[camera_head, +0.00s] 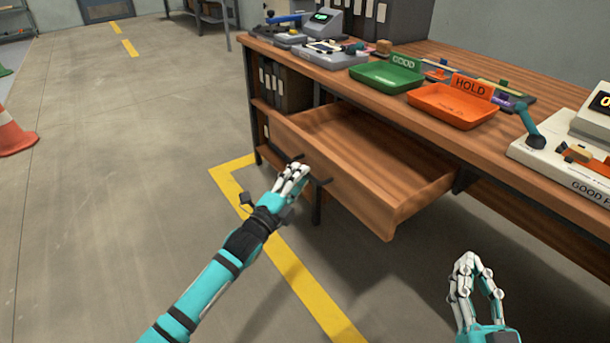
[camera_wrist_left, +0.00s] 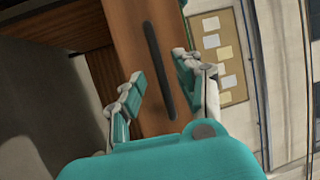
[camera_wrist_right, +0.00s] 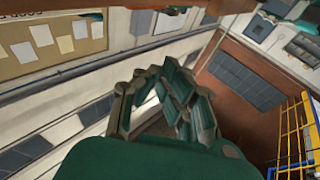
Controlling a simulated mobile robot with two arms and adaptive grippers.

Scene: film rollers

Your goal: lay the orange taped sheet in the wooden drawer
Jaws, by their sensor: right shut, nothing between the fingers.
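The wooden drawer (camera_head: 345,180) is pulled out from under the bench, and the part of its inside that shows looks bare. My left gripper (camera_head: 293,177) is at the drawer's front, by its dark bar handle. In the left wrist view the fingers (camera_wrist_left: 158,75) are apart, with the dark handle (camera_wrist_left: 152,50) showing in line with the gap; I cannot tell whether they touch it. My right gripper (camera_head: 466,266) is shut and empty, right of the drawer and in front of the bench; its fingertips meet in the right wrist view (camera_wrist_right: 163,72). I cannot make out an orange taped sheet.
On the bench (camera_head: 545,190) stand a green GOOD tray (camera_head: 385,77), an orange HOLD tray (camera_head: 450,106) and a white device (camera_head: 560,165) at the right. Binders (camera_head: 285,85) fill a shelf left of the drawer.

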